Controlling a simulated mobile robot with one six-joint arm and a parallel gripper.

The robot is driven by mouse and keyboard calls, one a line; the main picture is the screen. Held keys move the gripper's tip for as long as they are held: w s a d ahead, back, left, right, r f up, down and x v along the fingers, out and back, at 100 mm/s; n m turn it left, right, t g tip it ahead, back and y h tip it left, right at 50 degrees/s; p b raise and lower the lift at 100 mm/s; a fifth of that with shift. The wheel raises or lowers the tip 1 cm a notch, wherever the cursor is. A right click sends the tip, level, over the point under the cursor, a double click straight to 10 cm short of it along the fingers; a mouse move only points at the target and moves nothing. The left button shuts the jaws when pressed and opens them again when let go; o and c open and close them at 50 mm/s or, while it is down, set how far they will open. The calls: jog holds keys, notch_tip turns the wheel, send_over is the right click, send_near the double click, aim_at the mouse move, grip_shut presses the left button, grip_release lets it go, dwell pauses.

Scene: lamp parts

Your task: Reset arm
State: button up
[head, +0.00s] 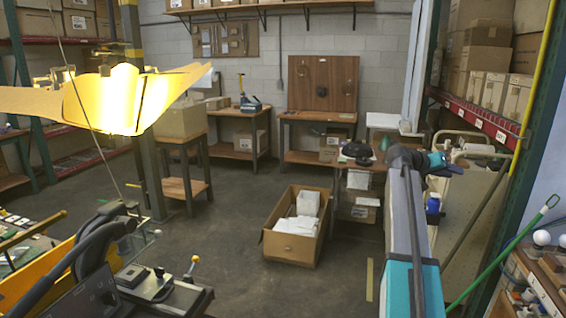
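My arm stretches away from the camera on the right side of the head view, a grey link with a teal lower end and dark and teal joints at its far end. My gripper's fingers cannot be made out there, so I cannot tell whether it is open or shut. White round bulbs (542,238) stand on the wooden rack at the lower right edge. A black item (358,150) sits on the small bench behind my arm; its kind is unclear.
An open cardboard box (292,247) with white packets stands on the floor. A forklift (85,260) fills the lower left, under a bright yellow-lit panel (130,98). Shelving (480,120) and a green pole (505,250) flank my arm's right.

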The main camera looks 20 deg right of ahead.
jog(key=w+a+f+n+y, duration=0.15)
jog(key=a+f, duration=0.35)
jog(key=f, duration=0.5)
jog(key=w+a+f+n+t+y, duration=0.1)
jog(key=w+a+f, duration=0.2)
jog(key=a+f, duration=0.45)
jog(key=w+a+f+n+y, duration=0.15)
jog(key=a+f, duration=0.25)
jog(key=f, duration=0.8)
jog(key=s+a+f+n+g+y, duration=0.1)
jog(key=s+a+f, duration=0.1)
jog(key=a+f, duration=0.75)
jog(key=s+a+f+n+y, duration=0.15)
jog(key=a+f, duration=0.45)
jog(key=f, duration=0.6)
jog(key=s+a+f+n+g+y, duration=0.3)
jog(key=s+a+f, duration=1.5)
jog(key=s+f, duration=0.15)
jog(key=s+a+f+g+y, duration=0.1)
jog(key=s+a+y, duration=0.1)
jog(key=s+a, duration=0.4)
jog(key=s+a+f+g+y, duration=0.2)
jog(key=s+a, duration=0.5)
jog(key=s, duration=0.8)
jog(key=shift+f+n+y, duration=0.25)
jog(key=shift+n+y, duration=0.1)
jog(key=shift+y, duration=0.1)
